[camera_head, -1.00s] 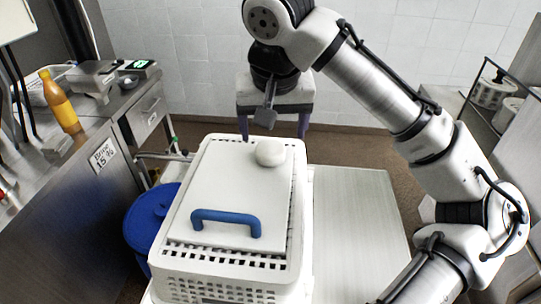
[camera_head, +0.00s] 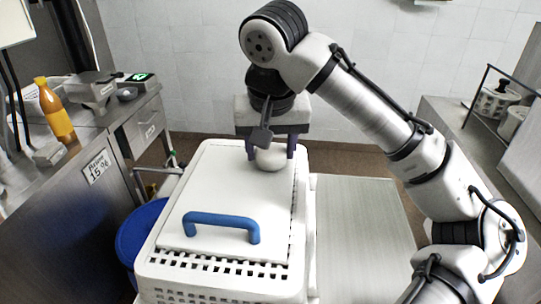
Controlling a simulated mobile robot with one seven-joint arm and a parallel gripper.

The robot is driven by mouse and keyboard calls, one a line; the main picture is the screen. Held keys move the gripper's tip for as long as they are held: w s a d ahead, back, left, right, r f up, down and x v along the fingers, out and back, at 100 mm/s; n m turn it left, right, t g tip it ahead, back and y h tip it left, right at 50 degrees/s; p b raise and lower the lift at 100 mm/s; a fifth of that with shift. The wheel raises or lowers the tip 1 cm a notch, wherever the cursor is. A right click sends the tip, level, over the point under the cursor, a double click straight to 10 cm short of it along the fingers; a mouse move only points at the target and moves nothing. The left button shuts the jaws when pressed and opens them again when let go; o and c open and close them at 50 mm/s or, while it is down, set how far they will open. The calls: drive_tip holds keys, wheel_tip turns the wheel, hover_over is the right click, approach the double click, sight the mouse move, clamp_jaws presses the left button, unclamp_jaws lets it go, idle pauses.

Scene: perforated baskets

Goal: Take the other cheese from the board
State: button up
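A round white cheese (camera_head: 271,158) lies near the far end of a white board (camera_head: 206,189) with a blue handle (camera_head: 222,221). The board lies on top of a white perforated basket (camera_head: 222,282). My gripper (camera_head: 271,151) is at the cheese, pointing down, with one dark finger on its left and one on its right. The fingers look apart, and I cannot tell whether they touch the cheese. The top of the cheese is partly hidden by my gripper.
A bare metal table top (camera_head: 365,235) lies right of the basket. A blue bin (camera_head: 140,238) stands at its left. A steel counter with an orange bottle (camera_head: 55,110) is at the left. A wire rack with white containers (camera_head: 493,100) is at the right.

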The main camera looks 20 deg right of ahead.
drive_tip(key=shift+c, duration=1.4)
drive_tip(key=shift+r, duration=0.1)
